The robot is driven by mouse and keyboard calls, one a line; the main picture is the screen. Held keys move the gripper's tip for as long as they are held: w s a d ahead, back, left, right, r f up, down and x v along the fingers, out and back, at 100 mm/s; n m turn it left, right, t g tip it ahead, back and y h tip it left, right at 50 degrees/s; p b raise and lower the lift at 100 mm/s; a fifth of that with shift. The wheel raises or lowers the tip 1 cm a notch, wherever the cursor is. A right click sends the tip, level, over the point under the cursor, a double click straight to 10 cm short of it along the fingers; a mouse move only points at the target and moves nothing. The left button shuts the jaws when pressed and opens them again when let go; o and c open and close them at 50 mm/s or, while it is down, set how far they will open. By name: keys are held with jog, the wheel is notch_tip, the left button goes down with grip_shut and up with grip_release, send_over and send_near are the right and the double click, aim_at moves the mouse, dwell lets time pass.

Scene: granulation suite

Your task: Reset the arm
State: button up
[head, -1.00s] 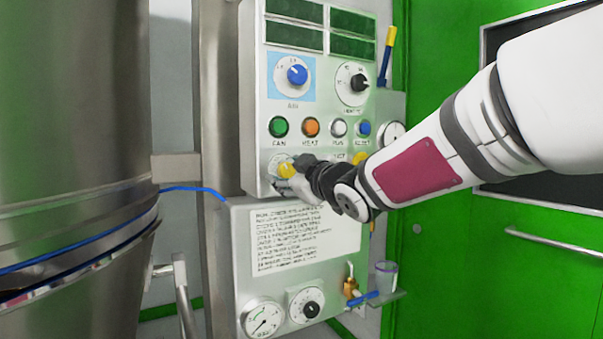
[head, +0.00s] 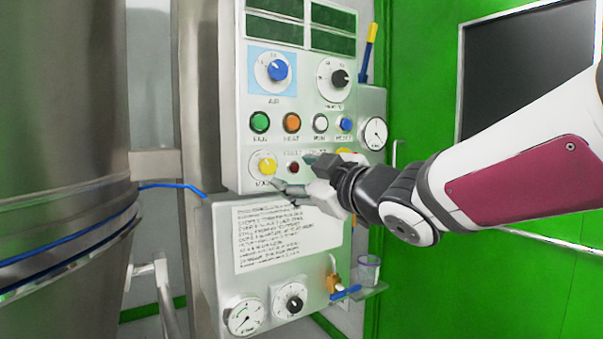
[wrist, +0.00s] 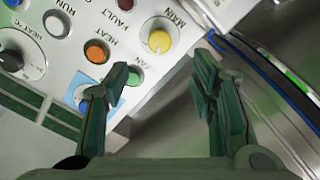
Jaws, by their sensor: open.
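My gripper (head: 288,176) is open and empty in front of the lower part of the control panel (head: 229,100). In the head view its fingers point left, just right of and below the yellow knob (head: 267,166), and are apart from it. In the wrist view my two dark fingers (wrist: 163,80) are spread wide with nothing between them. The yellow knob (wrist: 160,41) shows beyond them there, beside the label MAIN. My arm reaches in from the right. The gripper partly hides the panel's lower right corner.
The panel carries a blue knob (head: 277,70), a black knob (head: 339,78) and several buttons, among them a green one (head: 260,122). A large steel vessel (head: 60,130) stands at left. A cup (head: 368,268) sits low at right. A green door (head: 430,290) lies behind.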

jog(key=shift+s+d, duration=0.1)
jog(key=s+d+f+m+g+h, duration=0.2)
jog(key=s+d+f+m+h, duration=0.35)
jog(key=d, duration=0.35)
jog(key=s+d+f+m+g+h, duration=0.2)
jog(key=s+d+f+m+h, duration=0.25)
jog(key=d+f, duration=0.35)
jog(key=s+d+f+m+g, duration=0.15)
jog(key=s+f+g, duration=0.25)
jog(key=s, duration=0.6)
jog(key=s+d+f+m+g, duration=0.1)
jog(key=s+f+m+g, duration=0.15)
jog(key=s, duration=0.65)
jog(key=s+d+f+m+g, duration=0.1)
jog(key=s+f+g, duration=0.3)
jog(key=s, duration=0.6)
notch_tip(320, 180, up, 30)
jog(key=t+p, duration=0.3)
jog(key=p, duration=2.5)
jog(key=shift+d+t+p, duration=0.35)
